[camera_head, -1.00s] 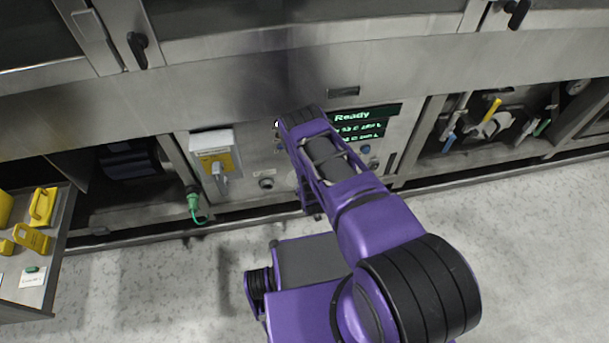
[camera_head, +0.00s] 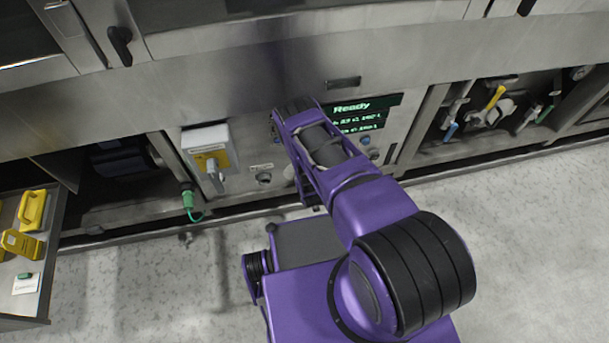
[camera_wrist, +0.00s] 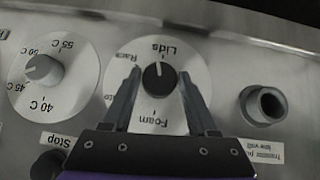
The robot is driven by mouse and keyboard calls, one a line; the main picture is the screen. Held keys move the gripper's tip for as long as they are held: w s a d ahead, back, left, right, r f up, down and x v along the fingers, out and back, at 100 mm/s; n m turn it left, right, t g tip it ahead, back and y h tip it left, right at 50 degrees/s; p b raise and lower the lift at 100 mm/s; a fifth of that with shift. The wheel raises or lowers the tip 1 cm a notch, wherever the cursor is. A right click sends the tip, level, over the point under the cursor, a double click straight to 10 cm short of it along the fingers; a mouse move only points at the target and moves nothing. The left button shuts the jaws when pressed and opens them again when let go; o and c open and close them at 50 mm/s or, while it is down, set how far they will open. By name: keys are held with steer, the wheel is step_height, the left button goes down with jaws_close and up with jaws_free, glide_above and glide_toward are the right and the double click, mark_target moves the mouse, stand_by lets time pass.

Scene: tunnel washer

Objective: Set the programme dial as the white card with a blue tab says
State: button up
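The programme dial (camera_wrist: 158,79) is a black knob on a round pale plate marked Lids, Foam and, partly hidden, what looks like Racks. The lettering is upside down in the wrist view. A light mark on the knob points roughly toward Lids. My gripper (camera_wrist: 159,74) is open, its two fingers on either side of the knob; I cannot tell whether they touch it. In the head view my arm hides the dial. I see no white card with a blue tab; a white card (camera_head: 26,288) with a green piece lies at the left, its writing too small to read.
A grey temperature dial (camera_wrist: 43,70) marked 40 C to 55 C is beside the programme dial. A round dark socket (camera_wrist: 264,105) and a Stop button (camera_wrist: 48,164) are nearby. The display (camera_head: 358,108) reads Ready. A yellow-fronted switch box (camera_head: 209,150) stands left of my arm.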

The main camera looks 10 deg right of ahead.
jaws_close()
steer(key=shift+a, duration=0.15)
steer(key=shift+a+f+n+t+h, duration=0.2)
steer(key=shift+n+h, duration=0.8)
steer(key=shift+h, duration=0.7)
steer(key=shift+a+n+t+h, duration=0.1)
steer(key=shift+n+t+h, duration=0.2)
steer(key=shift+n+h, duration=1.05)
steer(key=shift+w+m+h, duration=0.1)
steer(key=shift+m+h, duration=0.15)
steer(key=shift+h, duration=0.2)
steer(key=o, duration=0.5)
jaws_free()
